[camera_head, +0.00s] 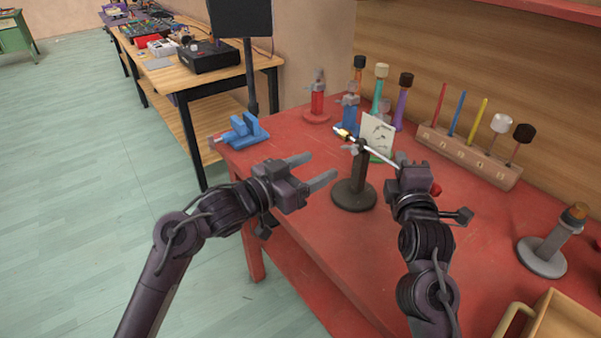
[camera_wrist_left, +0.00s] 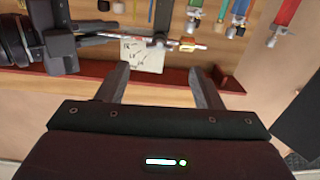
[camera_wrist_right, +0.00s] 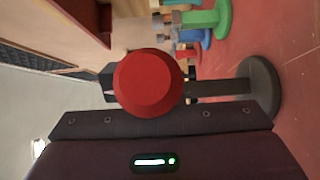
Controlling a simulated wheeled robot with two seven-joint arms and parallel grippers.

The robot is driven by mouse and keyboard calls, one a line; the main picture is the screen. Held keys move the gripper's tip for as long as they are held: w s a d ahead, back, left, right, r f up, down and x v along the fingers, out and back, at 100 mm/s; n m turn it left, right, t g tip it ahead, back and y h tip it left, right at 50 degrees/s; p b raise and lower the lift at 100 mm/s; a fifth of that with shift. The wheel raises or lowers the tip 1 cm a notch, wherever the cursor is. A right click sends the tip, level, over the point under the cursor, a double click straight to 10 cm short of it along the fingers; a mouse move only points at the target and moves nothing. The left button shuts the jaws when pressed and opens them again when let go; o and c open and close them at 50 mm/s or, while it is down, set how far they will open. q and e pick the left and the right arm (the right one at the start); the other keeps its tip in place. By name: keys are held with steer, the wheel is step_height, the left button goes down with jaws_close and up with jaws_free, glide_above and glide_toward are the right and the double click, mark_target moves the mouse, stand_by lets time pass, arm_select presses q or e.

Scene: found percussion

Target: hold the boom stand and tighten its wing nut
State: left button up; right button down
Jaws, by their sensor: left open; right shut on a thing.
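The boom stand has a dark round base (camera_head: 354,196) and a short upright post. A thin silver boom rod (camera_head: 376,153) crosses the post top, with a brass-coloured tip at its left end. The small grey wing nut (camera_head: 350,148) appears beside the post top. My right gripper (camera_head: 405,168) is shut on the boom near its right end. The red end knob (camera_wrist_right: 148,83) fills the middle of the right wrist view and hides the fingertips. My left gripper (camera_head: 322,168) is open and empty, left of the post and apart from it; the rod also crosses the left wrist view (camera_wrist_left: 118,38).
A white sketched card (camera_head: 377,134) stands just behind the boom. Red and blue stands, coloured mallets and a wooden rack (camera_head: 465,158) line the back of the red table (camera_head: 470,240). A grey-based stand (camera_head: 541,257) and wooden box are at right.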

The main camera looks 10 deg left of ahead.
arm_select(q)
steer(key=shift+v, duration=1.65)
steer(key=shift+d, duration=0.1)
arm_select(e)
steer(key=c, duration=1.5)
jaws_free()
steer(key=shift+s, duration=0.1)
